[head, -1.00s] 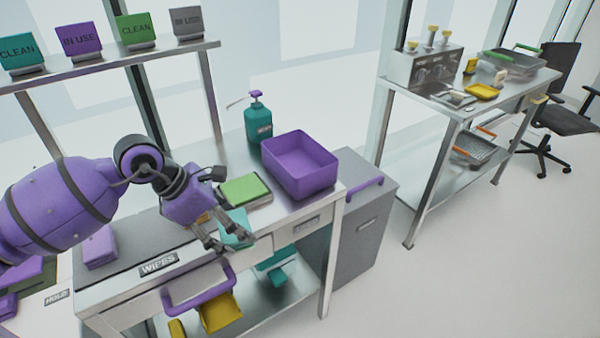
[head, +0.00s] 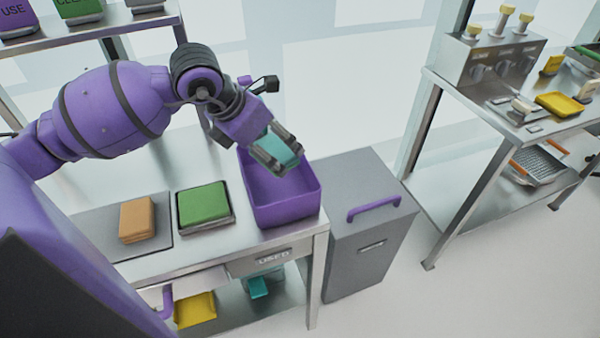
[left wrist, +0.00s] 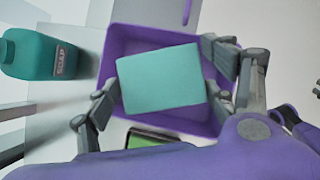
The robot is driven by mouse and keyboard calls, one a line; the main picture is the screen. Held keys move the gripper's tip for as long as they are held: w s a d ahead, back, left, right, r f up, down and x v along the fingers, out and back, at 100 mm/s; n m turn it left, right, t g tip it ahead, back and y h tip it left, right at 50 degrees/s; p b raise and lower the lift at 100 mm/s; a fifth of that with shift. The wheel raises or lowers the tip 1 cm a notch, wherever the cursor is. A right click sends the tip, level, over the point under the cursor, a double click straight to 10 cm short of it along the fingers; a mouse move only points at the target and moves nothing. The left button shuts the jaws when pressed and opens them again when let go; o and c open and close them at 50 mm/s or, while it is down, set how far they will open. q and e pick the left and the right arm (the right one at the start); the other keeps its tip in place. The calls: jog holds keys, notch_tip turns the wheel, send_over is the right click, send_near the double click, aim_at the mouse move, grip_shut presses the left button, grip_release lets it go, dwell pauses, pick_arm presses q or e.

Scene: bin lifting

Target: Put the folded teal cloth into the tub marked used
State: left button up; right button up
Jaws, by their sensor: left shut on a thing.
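My left gripper (head: 276,154) is shut on the folded teal cloth (head: 277,152) and holds it above the purple tub (head: 290,215). In the left wrist view the teal cloth (left wrist: 161,78) sits between the two fingers, with the purple tub (left wrist: 122,45) behind it. The tub looks empty where its inside shows. A plate reading USED (head: 273,257) is on the table front below the tub. My right gripper is not in view.
A green cloth on a tray (head: 204,203) and an orange-brown cloth (head: 137,219) lie left of the tub. A grey bin (head: 365,225) stands right of the table. A teal soap bottle (left wrist: 30,55) is near the tub.

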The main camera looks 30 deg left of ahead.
pick_arm(q)
jog(key=shift+w+f, duration=0.15)
jog(key=shift+w, duration=0.05)
jog(key=f, duration=0.5)
jog(key=shift+s, duration=0.3)
notch_tip(320, 180, down, 4)
jog(key=shift+w+r, duration=0.1)
jog(key=shift+f, duration=0.4)
jog(key=o, duration=1.1)
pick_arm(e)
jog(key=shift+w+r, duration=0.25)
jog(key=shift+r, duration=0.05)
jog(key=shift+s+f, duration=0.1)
